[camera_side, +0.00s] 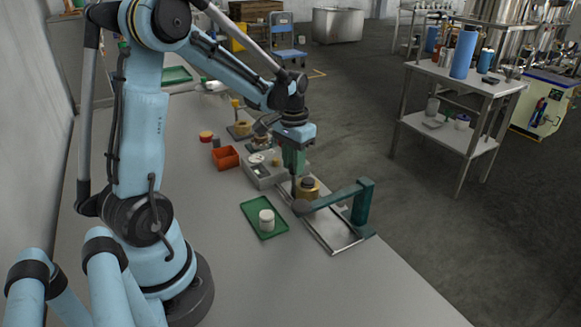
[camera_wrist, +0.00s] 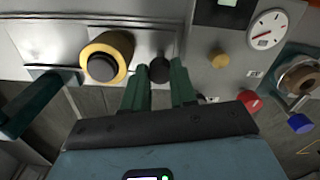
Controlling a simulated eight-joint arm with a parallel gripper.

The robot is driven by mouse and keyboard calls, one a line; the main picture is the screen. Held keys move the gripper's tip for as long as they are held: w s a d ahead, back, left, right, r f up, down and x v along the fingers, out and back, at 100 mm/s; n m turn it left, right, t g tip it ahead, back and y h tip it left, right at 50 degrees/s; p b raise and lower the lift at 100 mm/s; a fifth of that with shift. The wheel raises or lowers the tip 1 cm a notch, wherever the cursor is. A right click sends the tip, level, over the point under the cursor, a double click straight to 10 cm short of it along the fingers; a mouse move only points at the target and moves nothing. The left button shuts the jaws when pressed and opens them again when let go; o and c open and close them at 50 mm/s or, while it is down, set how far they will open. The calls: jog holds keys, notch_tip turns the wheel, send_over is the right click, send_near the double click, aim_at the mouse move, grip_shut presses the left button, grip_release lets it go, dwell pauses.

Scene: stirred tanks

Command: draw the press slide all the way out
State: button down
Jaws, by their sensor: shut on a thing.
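A dark round knob (camera_wrist: 160,70) is right of the cylinder on the pale metal slide.
A grey box with a dial (camera_side: 262,172) is close beside my gripper. Its dial (camera_wrist: 267,30), brass knob and red button (camera_wrist: 250,101) show in the wrist view. A green tray (camera_side: 252,211) holds a white jar (camera_side: 266,220). An orange bin (camera_side: 225,158) stands further back.

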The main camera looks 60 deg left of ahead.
jog(key=shift+a, duration=0.4)
jog(key=c, duration=1.2)
grip_release()
jog(key=shift+d, duration=0.1)
jog(key=shift+r, duration=0.1)
notch_tip(320, 180, up, 12)
jog(key=shift+f, duration=0.1)
jog(key=shift+d, duration=0.1)
jog(key=s+d+f+m+t, duration=0.1)
jog(key=s+d+t, duration=0.1)
jog(key=d, duration=0.3)
jog(key=s+d+f+m+t, duration=0.1)
jog(key=s+d+t, duration=0.1)
jog(key=d, duration=0.4)
jog(key=s+d+f+m+t, duration=0.1)
jog(key=s+d+t, duration=0.1)
jog(key=d, duration=0.4)
jog(key=shift+f+t, duration=0.4)
jog(key=shift+t, duration=0.2)
